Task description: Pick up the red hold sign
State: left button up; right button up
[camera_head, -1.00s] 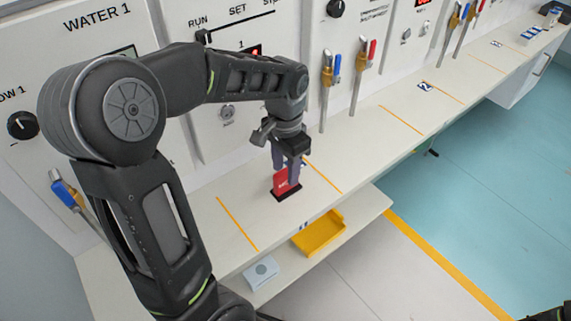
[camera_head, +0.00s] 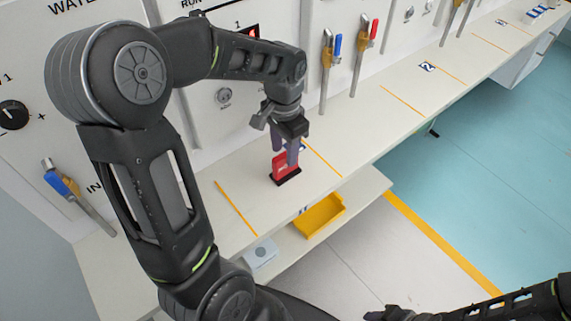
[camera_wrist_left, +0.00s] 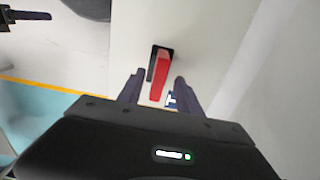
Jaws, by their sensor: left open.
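The red hold sign (camera_head: 281,166) stands upright on a black base on the white counter (camera_head: 331,145), below the wall panels. My left gripper (camera_head: 290,155) is right at the sign, pointing down, and partly covers it. In the left wrist view the red sign (camera_wrist_left: 161,76) shows between and just beyond the two open fingers (camera_wrist_left: 157,90), with a gap on each side. The fingers do not grip it. My right arm shows at the lower right of the head view; its fingertips cannot be made out clearly.
Orange lines divide the counter. Valves with blue handles (camera_head: 337,44) and red handles (camera_head: 374,29) stand at its back. A yellow tray (camera_head: 320,216) and a light grey box (camera_head: 261,253) sit on a lower shelf in front.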

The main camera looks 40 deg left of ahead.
aim_at(285, 163)
pick_arm(q)
jog(key=shift+w+d+f+p, duration=0.1)
jog(key=shift+f+p, duration=0.15)
jog(key=shift+f, duration=1.05)
jog(key=shift+w+f+p, duration=0.1)
jog(key=shift+f+p, duration=0.15)
jog(key=shift+f, duration=1.05)
jog(key=shift+s, duration=0.1)
jog(key=shift+c, duration=0.2)
grip_shut()
